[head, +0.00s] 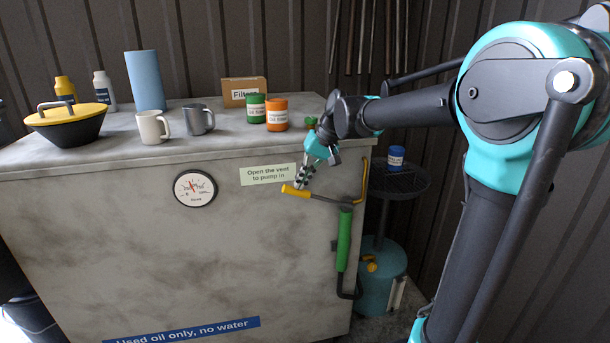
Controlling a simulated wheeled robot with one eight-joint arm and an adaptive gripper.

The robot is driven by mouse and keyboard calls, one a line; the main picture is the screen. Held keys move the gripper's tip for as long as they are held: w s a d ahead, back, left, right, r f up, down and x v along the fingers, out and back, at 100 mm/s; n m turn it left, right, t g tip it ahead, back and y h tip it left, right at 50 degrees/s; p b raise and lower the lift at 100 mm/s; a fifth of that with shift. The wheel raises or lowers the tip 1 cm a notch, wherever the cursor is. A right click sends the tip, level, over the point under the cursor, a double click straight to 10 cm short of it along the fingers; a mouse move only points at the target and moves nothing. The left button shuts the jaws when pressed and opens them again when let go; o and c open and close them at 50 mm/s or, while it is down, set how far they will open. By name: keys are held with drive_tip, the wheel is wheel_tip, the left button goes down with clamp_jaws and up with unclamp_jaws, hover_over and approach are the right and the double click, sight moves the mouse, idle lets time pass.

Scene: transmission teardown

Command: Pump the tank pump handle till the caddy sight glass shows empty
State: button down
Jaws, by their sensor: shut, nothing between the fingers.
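The tank pump has a green barrel (344,240) on the right end of the tank front (260,260). Its handle ends in a yellow grip (295,191) that points left. My gripper (303,181) is shut and empty, with its fingertips just above the yellow grip. I cannot tell whether they touch it. The teal caddy (382,272) stands on the floor to the right of the tank, under a dark round pan (398,182). A pale upright strip (398,294) on its lower side may be the sight glass; its level is too small to read.
A label (268,174) beside the handle reads "Open the vent to pump in". A gauge (195,189) is on the tank front. A blue tub (396,156) sits on the pan.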

drive_tip(key=shift+a+f, duration=0.1)
idle(0.3)
drive_tip(key=shift+s+a+f+h, duration=0.15)
drive_tip(key=shift+a+f+h, duration=0.25)
drive_tip(key=shift+f, duration=0.1)
drive_tip(key=a+f+h, duration=0.1)
drive_tip(key=f, duration=0.2)
drive_tip(key=f+h, duration=0.1)
drive_tip(key=f, duration=0.2)
drive_tip(key=s+a+f+t+h, duration=0.1)
drive_tip(key=f+h, duration=0.1)
drive_tip(key=f, duration=0.1)
drive_tip(key=shift+a+f, duration=0.25)
drive_tip(key=shift+a, duration=0.1)
drive_tip(key=shift+s, duration=0.1)
